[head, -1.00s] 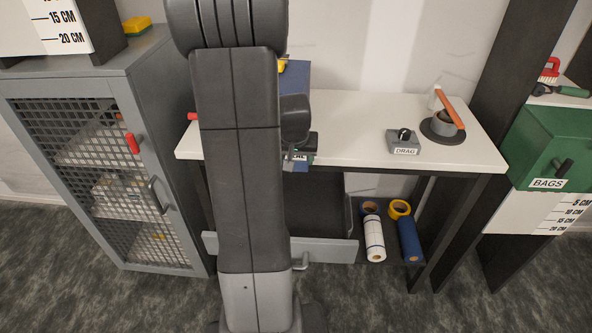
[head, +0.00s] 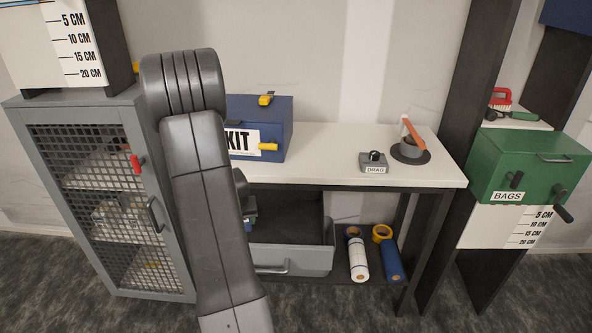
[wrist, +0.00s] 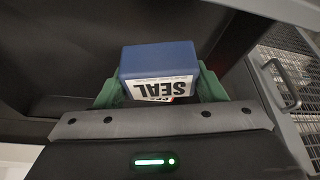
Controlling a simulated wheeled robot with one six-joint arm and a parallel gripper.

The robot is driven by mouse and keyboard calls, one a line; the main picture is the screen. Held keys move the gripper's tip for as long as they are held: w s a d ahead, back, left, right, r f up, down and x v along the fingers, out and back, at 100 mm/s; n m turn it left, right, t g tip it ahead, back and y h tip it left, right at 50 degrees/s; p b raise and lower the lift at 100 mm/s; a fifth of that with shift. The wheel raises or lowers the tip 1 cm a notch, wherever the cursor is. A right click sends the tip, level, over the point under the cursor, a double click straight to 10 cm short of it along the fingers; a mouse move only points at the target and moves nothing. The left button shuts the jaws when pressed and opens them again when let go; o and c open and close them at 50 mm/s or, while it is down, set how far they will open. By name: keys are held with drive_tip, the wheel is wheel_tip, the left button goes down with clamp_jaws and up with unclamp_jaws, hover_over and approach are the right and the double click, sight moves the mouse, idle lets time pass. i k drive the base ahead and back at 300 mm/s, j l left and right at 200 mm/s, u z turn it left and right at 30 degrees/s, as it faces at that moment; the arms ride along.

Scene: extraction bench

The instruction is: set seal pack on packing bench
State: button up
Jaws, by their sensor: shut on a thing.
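The seal pack (wrist: 158,60) is a blue box with a white SEAL label, upside down in the wrist view. My gripper (wrist: 160,88) is shut on it, with a green finger on each side. In the head view my gripper (head: 249,215) is mostly hidden behind my arm, with only a bit of blue showing there. It appears in front of the white-topped bench (head: 330,165), below the top's level. No label shows whether this is the packing bench.
An open grey drawer (head: 300,261) is under the bench top. A mesh cabinet (head: 175,150) stands left, a green BAGS box (head: 528,160) right.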

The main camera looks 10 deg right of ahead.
sight(346, 153)
drive_tip(key=l+u, duration=0.4)
drive_tip(key=l, duration=0.55)
drive_tip(key=l+u, duration=0.35)
drive_tip(key=l, duration=0.55)
